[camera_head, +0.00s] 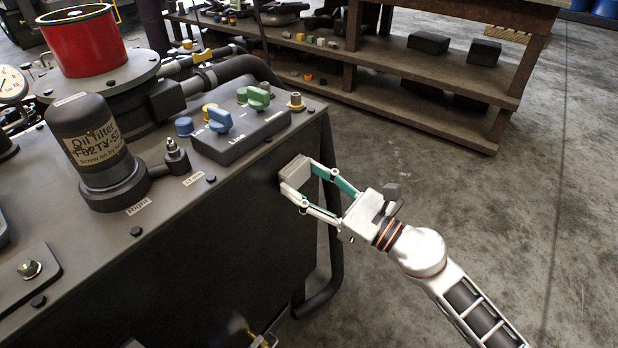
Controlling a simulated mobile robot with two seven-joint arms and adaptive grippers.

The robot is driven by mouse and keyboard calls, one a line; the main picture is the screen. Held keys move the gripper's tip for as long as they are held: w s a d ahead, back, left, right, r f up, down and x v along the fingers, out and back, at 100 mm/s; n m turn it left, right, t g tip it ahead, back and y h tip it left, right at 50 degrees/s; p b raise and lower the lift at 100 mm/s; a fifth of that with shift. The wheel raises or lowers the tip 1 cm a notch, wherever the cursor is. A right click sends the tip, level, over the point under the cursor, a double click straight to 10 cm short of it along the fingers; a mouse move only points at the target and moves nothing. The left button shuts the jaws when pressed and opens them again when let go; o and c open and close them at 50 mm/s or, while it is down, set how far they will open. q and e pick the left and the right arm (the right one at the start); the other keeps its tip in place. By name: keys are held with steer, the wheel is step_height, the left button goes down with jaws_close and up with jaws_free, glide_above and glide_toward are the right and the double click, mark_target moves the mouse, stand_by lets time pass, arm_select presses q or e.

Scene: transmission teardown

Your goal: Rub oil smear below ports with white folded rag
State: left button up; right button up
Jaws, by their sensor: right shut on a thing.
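My right gripper (302,186) reaches in from the lower right and is shut on the pale folded rag (295,170). The rag is close against the dark front panel (225,225) of the machine, just below its top edge; I cannot tell whether it touches. The ports (238,125), with blue and green caps on a dark block marked "Line", sit on the machine top above and left of the rag. I cannot make out the oil smear; the rag and fingers cover part of the panel. My left gripper is not in view.
A black oil filter (88,150) and a red cylinder (82,42) stand on the machine top at left. A brass fitting (258,341) sticks out low on the front. A shelf rack (400,75) with small parts stands behind. The concrete floor at right is clear.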

steer(key=shift+s+a, duration=0.15)
steer(key=shift+s+d+f, duration=0.1)
steer(key=shift+s+d, duration=0.2)
steer(key=shift+d, duration=0.15)
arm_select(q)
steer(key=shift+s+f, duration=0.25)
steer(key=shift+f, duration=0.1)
arm_select(e)
steer(key=shift+r+v, duration=0.2)
steer(key=shift+v, duration=1)
steer(key=shift+r+v, duration=0.2)
steer(key=shift+v, duration=1.05)
steer(key=shift+w+d, duration=0.1)
steer(key=shift+d, duration=0.05)
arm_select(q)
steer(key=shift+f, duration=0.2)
arm_select(e)
steer(key=shift+r+v, duration=0.1)
steer(key=shift+v, duration=0.65)
steer(key=shift+r+v, duration=0.15)
steer(key=shift+v, duration=0.55)
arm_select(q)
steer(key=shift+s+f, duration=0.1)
